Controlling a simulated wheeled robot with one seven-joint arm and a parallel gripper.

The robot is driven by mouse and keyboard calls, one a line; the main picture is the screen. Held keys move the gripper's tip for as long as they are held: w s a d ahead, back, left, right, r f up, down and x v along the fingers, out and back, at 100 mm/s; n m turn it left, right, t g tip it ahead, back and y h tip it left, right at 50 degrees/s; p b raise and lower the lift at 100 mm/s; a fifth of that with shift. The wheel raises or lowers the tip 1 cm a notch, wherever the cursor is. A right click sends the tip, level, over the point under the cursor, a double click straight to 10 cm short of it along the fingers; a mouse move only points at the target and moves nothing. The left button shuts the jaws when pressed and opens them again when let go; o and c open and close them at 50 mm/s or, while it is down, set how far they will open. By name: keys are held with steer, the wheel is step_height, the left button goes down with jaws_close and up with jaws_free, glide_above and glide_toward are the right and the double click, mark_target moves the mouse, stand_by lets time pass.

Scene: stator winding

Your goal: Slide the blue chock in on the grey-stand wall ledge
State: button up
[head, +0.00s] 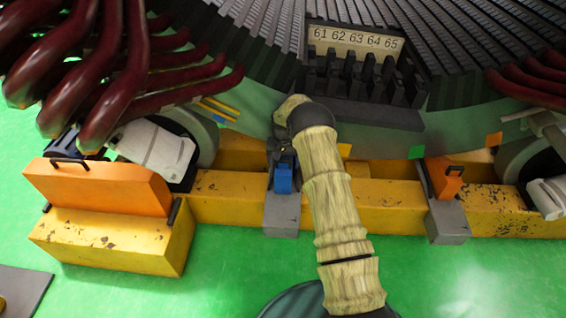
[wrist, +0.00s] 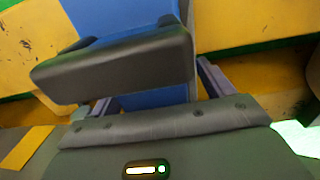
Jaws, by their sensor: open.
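The blue chock (head: 283,180) sits upright at the grey stand (head: 282,220), in front of the yellow beam, left of my arm. It also shows in the wrist view (wrist: 122,16), behind a dark finger. My gripper (head: 279,151) is open, right at the top of the chock. In the wrist view my gripper (wrist: 150,96) has its dark fingers apart, with a little blue visible in the gap. I cannot tell whether the fingers touch the chock. The wall ledge and how far in the chock sits are hidden by the gripper and chock.
A second grey stand (head: 447,223) with an orange chock (head: 444,180) is to the right. A large orange block (head: 100,187) on a yellow block (head: 110,240) stands left. The yellow beam (head: 380,207) runs behind. Dark red coils hang at upper left.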

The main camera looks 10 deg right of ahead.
mark_target(285, 161)
steer(key=shift+s+d+f, duration=0.1)
steer(key=shift+s+d, duration=0.05)
steer(key=shift+d, duration=0.55)
steer(key=r+p, duration=0.4)
steer(key=a+r+p, duration=0.1)
steer(key=r+p, duration=0.1)
steer(key=r, duration=0.1)
steer(key=shift+r, duration=0.1)
steer(key=shift+a+r+p, duration=0.2)
steer(key=shift+r+p, duration=0.2)
steer(key=shift+r, duration=0.1)
